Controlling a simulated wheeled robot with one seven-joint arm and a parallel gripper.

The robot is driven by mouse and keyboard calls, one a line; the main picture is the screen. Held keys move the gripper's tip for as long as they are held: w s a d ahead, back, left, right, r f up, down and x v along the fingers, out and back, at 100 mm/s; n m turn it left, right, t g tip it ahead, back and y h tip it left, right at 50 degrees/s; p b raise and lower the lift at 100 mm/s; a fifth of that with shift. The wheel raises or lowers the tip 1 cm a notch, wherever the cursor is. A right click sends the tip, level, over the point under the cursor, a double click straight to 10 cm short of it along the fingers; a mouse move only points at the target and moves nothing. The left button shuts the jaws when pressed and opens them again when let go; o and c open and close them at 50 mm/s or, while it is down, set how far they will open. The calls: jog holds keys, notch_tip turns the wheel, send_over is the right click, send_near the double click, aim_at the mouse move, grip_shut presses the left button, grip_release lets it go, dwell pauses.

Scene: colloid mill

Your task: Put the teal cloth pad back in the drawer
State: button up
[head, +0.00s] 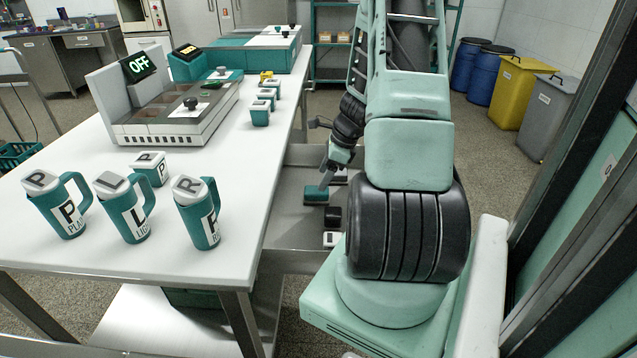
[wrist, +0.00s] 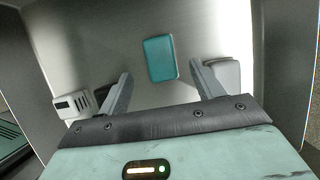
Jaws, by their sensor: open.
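The teal cloth pad (wrist: 160,60) lies flat on a bare metal surface in the wrist view, ahead of my gripper and roughly centred between its fingers. In the head view a teal piece (head: 316,196), which looks like the same pad, shows just below my gripper (head: 325,174). It appears to lie inside the open steel drawer (head: 288,211) beside the table. In the wrist view my gripper (wrist: 161,72) is open with nothing between its fingers. I cannot tell the height of the fingers above the pad.
A white device (wrist: 70,106) lies left of the fingers, and a pale grey item (wrist: 226,73) is partly behind the right finger. A black round object (head: 333,216) lies nearer in the drawer. The white table (head: 230,240) with lidded teal mugs (head: 128,212) stands left.

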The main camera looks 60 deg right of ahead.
jog(key=p+v, duration=0.1)
jog(key=v, duration=0.4)
jog(key=shift+s+r, duration=0.15)
jog(key=shift+r, duration=0.25)
jog(key=shift+d, duration=0.1)
